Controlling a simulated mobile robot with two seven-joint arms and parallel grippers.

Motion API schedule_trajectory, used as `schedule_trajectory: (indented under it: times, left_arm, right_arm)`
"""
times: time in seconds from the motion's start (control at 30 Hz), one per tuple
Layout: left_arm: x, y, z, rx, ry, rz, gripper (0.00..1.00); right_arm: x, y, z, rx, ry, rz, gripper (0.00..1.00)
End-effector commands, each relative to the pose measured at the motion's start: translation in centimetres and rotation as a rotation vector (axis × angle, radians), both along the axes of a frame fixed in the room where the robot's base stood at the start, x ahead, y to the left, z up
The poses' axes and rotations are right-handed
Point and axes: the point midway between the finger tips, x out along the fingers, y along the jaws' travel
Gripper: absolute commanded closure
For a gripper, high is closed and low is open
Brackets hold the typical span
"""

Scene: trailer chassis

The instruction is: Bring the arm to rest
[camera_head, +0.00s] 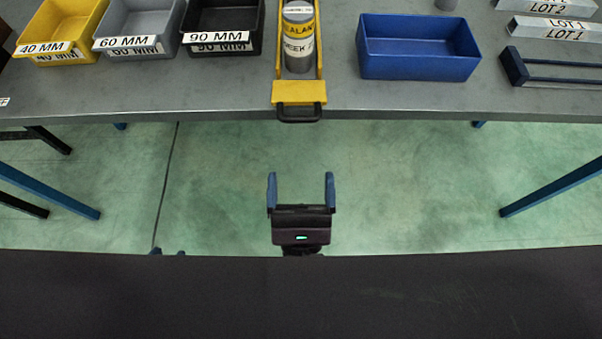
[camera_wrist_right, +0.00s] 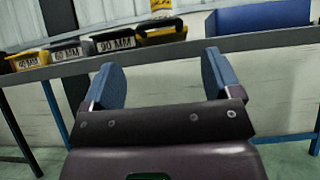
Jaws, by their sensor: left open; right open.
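My right gripper (camera_head: 301,190) is open and empty in the head view. It hangs over the green floor in front of the bench, its two blue fingers pointing towards the bench and well apart. In the right wrist view its blue fingers (camera_wrist_right: 162,80) are spread with nothing between them, and the bench edge shows beyond. My left gripper (camera_head: 167,252) shows only as two blue fingertips, set apart, above the dark edge at the bottom of the head view. The rest of it is hidden.
On the grey bench (camera_head: 200,97) stand a yellow bin (camera_head: 60,22), a grey bin (camera_head: 138,25), a black bin (camera_head: 222,22) and a blue bin (camera_head: 418,55). A yellow holder (camera_head: 299,92) with a labelled grey cylinder (camera_head: 298,40) reaches the front edge. The floor between the bench legs is clear.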

Motion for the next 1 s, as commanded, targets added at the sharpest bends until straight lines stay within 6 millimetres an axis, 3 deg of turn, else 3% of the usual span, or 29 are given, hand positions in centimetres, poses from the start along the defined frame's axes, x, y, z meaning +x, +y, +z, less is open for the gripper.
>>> schedule_trajectory:
  times: [0.57, 0.73, 1.0]
  left_arm:
    - [-0.3, 0.1, -0.1, 0.001, 0.006, 0.001, 0.57]
    - [-0.5, 0.1, -0.1, 0.001, 0.005, 0.003, 0.57]
    - [-0.6, 0.1, -0.4, 0.001, 0.006, 0.003, 0.57]
  right_arm:
    - [0.1, 0.3, -0.1, 0.053, 0.012, 0.062, 0.16]
    - [1.7, 0.7, -2.2, 0.254, 0.188, 0.211, 0.16]
    - [5.7, -0.8, -5.9, 0.724, 0.505, 0.347, 0.16]
